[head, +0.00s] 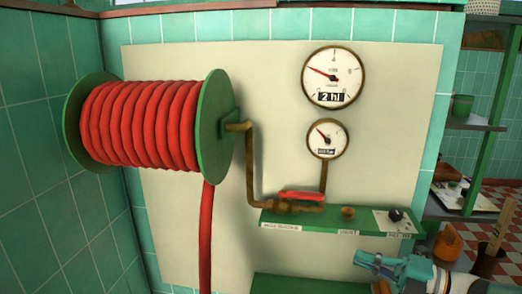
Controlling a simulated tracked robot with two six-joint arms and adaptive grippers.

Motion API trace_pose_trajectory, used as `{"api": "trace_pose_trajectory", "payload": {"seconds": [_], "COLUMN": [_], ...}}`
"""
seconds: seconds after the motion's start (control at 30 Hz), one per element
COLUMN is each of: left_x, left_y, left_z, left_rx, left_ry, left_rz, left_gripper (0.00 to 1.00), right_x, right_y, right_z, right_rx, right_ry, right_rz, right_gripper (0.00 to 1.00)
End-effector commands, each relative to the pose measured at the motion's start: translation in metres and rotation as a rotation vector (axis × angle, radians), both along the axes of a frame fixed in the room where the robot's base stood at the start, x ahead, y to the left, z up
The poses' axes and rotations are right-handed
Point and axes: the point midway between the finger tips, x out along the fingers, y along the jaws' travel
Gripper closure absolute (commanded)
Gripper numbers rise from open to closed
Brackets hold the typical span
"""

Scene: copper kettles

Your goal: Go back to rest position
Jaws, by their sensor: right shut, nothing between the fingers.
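My right gripper (366,259) is at the lower right of the head view, with its arm coming in from the right edge. It is teal and grey, points left, and is shut and empty. It shows just below the green shelf (340,222) on the wall panel, and I see no contact with the shelf. My left gripper is not in view.
A red hose reel (140,125) with green discs hangs on the left, its hose (206,235) running down. Two gauges (333,77) sit above a red-handled valve (301,196). A green shelf rack (468,125) stands right. An orange-brown can (447,242) is near my right arm.

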Motion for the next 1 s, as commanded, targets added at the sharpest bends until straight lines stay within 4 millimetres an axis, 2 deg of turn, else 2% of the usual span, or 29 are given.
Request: {"api": "trace_pose_trajectory", "payload": {"seconds": [0.17,0.37,0.47,0.57,0.67,0.7,0.77,0.8,0.9,1.0], "left_x": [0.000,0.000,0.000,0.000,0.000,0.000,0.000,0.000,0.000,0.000], "left_y": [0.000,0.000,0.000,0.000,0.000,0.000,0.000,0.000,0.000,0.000], "left_z": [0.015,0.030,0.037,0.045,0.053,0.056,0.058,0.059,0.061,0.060], "left_rx": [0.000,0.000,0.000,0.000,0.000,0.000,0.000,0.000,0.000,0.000], "left_ry": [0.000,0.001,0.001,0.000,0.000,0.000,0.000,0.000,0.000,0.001], "left_rz": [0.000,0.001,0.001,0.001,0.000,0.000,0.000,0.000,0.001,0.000], "left_gripper": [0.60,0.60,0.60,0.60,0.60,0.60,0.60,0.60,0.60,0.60], "right_x": [0.003,0.014,0.017,0.012,-0.012,-0.028,-0.056,-0.078,-0.135,-0.188], "right_y": [0.042,0.083,0.099,0.114,0.127,0.129,0.130,0.129,0.122,0.112], "right_z": [-0.024,-0.068,-0.100,-0.146,-0.210,-0.237,-0.273,-0.295,-0.337,-0.361], "right_rx": [0.096,0.271,0.357,0.444,0.527,0.553,0.585,0.603,0.641,0.685], "right_ry": [0.118,0.364,0.540,0.782,1.108,1.243,1.433,1.554,1.814,2.011], "right_rz": [0.055,-0.022,-0.102,-0.224,-0.412,-0.501,-0.642,-0.740,-0.992,-1.240], "right_gripper": [1.00,1.00,1.00,1.00,1.00,1.00,1.00,1.00,1.00,1.00]}}
